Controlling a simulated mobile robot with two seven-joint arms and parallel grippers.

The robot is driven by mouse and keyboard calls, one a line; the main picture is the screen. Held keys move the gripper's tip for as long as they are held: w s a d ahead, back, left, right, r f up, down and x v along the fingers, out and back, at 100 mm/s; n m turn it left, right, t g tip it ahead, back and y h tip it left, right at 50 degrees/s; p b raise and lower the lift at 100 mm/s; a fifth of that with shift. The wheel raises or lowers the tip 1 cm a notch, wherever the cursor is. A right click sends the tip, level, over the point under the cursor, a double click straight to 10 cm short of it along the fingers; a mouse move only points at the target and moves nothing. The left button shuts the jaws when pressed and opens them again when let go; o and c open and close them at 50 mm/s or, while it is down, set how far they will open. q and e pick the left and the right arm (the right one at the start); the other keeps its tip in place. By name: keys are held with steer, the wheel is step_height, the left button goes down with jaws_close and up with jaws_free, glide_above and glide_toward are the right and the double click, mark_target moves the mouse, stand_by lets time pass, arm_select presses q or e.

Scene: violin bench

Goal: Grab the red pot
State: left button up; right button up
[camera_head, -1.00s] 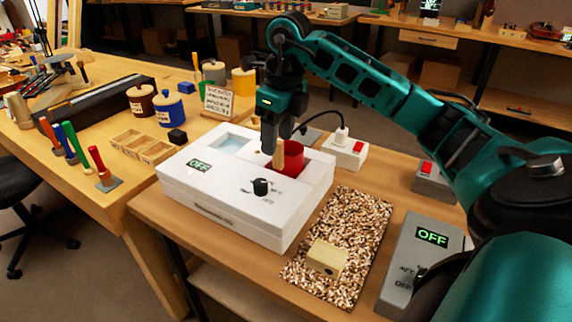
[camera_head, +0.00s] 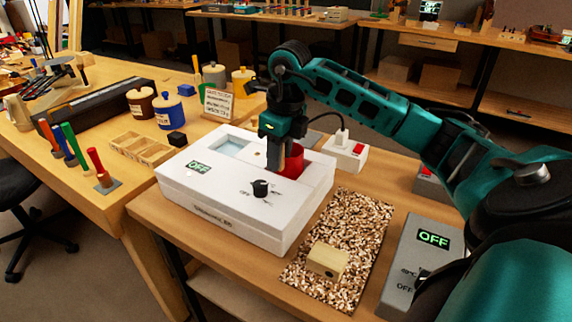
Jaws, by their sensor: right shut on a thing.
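The red pot (camera_head: 291,170) sits in the right-hand well of the white heater box (camera_head: 215,197), whose display reads OFF. My right gripper (camera_head: 280,160) points down at the pot's left side and is shut on it. The fingers cover part of the pot, so the exact grip point is hidden. The light wooden piece at the pot is now mostly hidden. My left gripper is out of view.
A speckled mat (camera_head: 352,232) with a wooden block (camera_head: 327,261) lies right of the box. The left bench holds jars, handled tools and a wooden tray (camera_head: 142,149).

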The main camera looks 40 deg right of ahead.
jaws_close()
